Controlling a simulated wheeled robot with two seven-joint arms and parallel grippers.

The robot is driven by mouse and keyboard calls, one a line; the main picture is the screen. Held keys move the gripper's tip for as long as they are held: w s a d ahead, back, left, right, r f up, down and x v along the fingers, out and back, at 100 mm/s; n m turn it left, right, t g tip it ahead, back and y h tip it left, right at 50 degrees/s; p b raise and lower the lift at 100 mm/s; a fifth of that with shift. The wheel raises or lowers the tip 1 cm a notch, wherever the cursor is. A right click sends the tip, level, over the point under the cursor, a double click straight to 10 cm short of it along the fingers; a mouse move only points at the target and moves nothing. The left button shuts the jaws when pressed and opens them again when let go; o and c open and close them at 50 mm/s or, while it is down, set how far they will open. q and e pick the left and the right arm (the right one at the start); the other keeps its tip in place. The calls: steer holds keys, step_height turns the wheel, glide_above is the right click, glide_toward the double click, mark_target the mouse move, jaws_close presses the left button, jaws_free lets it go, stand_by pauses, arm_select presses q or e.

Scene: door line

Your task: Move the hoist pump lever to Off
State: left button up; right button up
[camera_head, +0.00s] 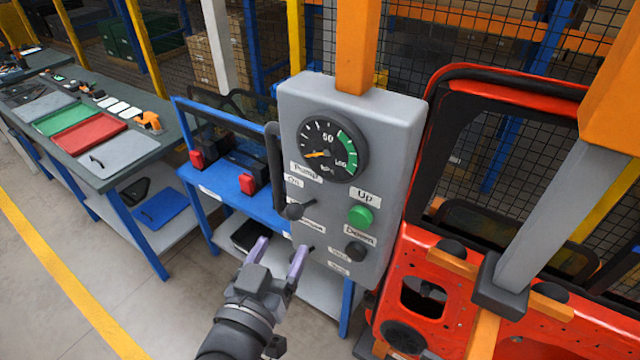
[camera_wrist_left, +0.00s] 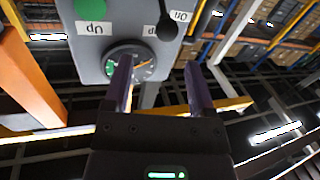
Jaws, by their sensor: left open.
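The grey hoist control box (camera_head: 398,112) hangs from an orange post in the head view. The pump lever (camera_head: 294,211), with a dark knob, is at its lower left, beneath the Pump and On labels (camera_head: 293,182). In the upside-down wrist view, a dark knob (camera_wrist_left: 167,28) sits beside the On label (camera_wrist_left: 180,15). My left gripper (camera_head: 281,247) is open and empty, below and in front of the pump lever, apart from it. Its two fingers also show in the wrist view (camera_wrist_left: 158,82). The lower lettering is too small to read surely. My right gripper is out of view.
The box carries a round gauge (camera_head: 332,146), a green Up button (camera_head: 360,216) and a black Down button (camera_head: 355,251). An orange-red door (camera_head: 452,300) stands close on the right. A blue rack (camera_head: 226,197) is behind on the left, with a workbench beyond.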

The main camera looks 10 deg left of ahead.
mark_target(291, 218)
arm_select(q)
steer(key=w, duration=0.3)
steer(key=shift+w+a+r, duration=0.1)
steer(key=shift+w+a, duration=0.25)
steer(key=shift+a, duration=0.05)
steer(key=w, duration=0.3)
steer(key=w+p, duration=0.1)
steer(key=w, duration=0.1)
steer(key=shift+w+d, duration=0.1)
steer(key=shift+d, duration=0.3)
steer(key=shift+w, duration=0.35)
steer(key=shift+w+f, duration=0.2)
steer(key=shift+w, duration=0.1)
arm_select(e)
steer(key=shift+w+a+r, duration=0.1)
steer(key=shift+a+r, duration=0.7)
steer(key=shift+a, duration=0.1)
arm_select(q)
steer(key=shift+s, duration=0.1)
steer(key=shift+c, duration=1.3)
jaws_close()
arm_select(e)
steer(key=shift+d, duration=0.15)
